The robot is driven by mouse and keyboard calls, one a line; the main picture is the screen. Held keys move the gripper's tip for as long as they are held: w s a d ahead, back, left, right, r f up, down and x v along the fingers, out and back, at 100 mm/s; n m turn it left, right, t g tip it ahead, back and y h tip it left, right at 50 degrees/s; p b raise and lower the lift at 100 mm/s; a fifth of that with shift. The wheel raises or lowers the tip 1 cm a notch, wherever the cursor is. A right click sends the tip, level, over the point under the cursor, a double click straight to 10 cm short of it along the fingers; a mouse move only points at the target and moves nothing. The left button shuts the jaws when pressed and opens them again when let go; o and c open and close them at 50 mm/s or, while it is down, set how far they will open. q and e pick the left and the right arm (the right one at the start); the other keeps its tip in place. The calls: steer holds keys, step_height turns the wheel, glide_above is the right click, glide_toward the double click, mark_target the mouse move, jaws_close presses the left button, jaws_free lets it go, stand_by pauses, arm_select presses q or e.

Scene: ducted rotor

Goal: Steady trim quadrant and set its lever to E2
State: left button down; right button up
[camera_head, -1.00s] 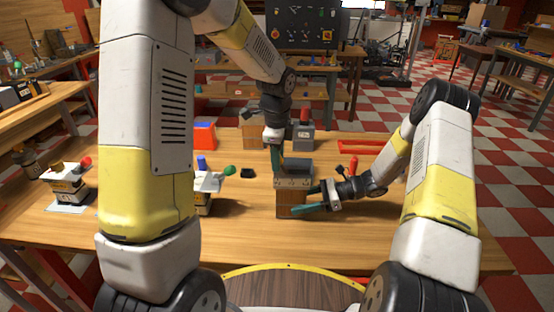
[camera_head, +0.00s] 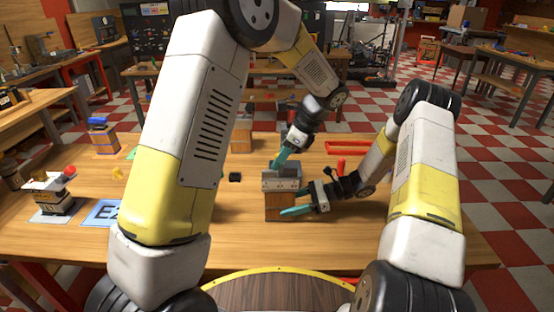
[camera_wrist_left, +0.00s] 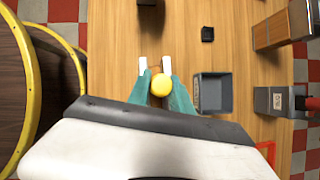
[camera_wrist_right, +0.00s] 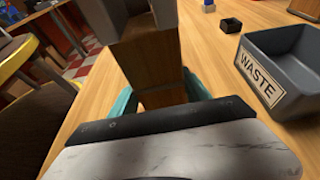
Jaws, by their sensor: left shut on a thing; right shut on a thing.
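The trim quadrant appears to be the wooden block (camera_head: 279,206) with a grey upper part, on the table in front of me. My right gripper (camera_head: 297,211) is shut on its wooden body, which also shows between the teal fingers in the right wrist view (camera_wrist_right: 155,70). My left gripper (camera_head: 281,160) is above it, tilted, with its fingers pointing down and left. In the left wrist view it is shut on a yellow knob (camera_wrist_left: 161,85), apparently the lever's. The lever's shaft and scale are hidden. A blue card (camera_head: 103,212) reading "E2" lies at left, partly behind my arm.
A red tray (camera_head: 350,148) is at the back right. A red-knobbed unit (camera_head: 52,195) and a blue-topped block (camera_head: 103,137) are at left.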

stand_by(0.4)
arm_select(q)
steer(key=c, duration=1.1)
jaws_free()
steer(key=shift+c, duration=0.2)
steer(key=v, duration=1.2)
steer(key=shift+d, duration=0.1)
arm_select(e)
steer(key=o, duration=1.3)
steer(key=shift+o, duration=0.2)
